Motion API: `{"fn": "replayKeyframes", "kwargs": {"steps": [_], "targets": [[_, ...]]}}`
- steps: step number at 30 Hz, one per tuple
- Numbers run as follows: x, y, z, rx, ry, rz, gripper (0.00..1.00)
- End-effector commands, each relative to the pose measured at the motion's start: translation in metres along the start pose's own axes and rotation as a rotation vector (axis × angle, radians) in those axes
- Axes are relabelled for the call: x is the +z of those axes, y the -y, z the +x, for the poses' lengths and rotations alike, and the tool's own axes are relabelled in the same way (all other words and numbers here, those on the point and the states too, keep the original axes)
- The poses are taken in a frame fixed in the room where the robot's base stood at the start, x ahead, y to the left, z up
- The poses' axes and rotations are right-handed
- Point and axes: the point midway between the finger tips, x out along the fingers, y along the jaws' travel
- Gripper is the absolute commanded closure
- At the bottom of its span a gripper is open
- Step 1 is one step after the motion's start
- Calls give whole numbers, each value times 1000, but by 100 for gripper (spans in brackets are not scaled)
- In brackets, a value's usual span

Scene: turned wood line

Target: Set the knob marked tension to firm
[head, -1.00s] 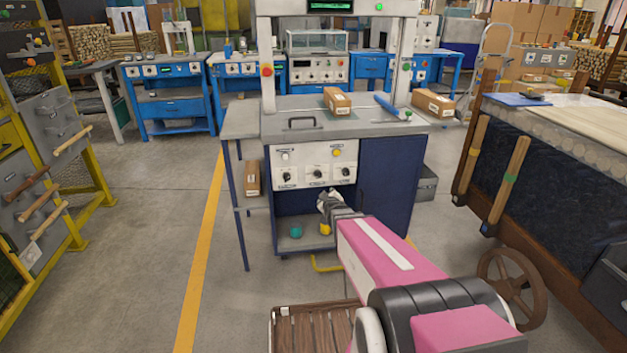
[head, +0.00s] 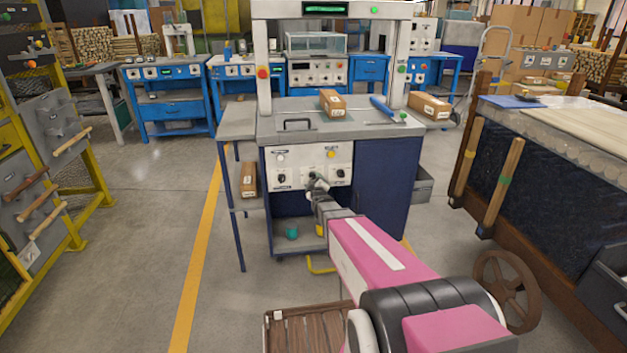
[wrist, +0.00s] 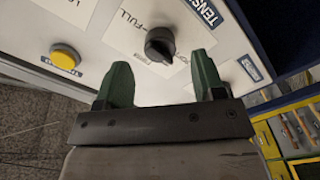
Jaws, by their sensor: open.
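In the wrist view a round black knob (wrist: 160,45) sits on a white panel, with a plate partly reading "FULL" beside it. A blue label (wrist: 201,11) beginning "TENS" is near it, cut off by the frame edge. The knob's exact setting is hard to read. My gripper (wrist: 161,82) is open, its two green fingers pointing at the panel on either side of the knob's near side, not closed on it. In the head view my gripper (head: 316,182) is in front of the control panel (head: 292,157) and hides the middle of its lower knob row.
A yellow button (wrist: 66,57) is left of the knob; it also shows in the head view (head: 330,154). A black knob (head: 282,178) is at the panel's left. The bench top (head: 345,127) overhangs above, with a carton (head: 332,103). A workbench with wooden posts stands at right.

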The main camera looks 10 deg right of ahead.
Motion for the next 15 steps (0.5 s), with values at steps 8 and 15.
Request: {"fn": "replayKeyframes", "kwargs": {"steps": [8, 15], "targets": [[0, 1, 33, -1, 0, 0, 37], [0, 0, 33, -1, 1, 1, 37]]}}
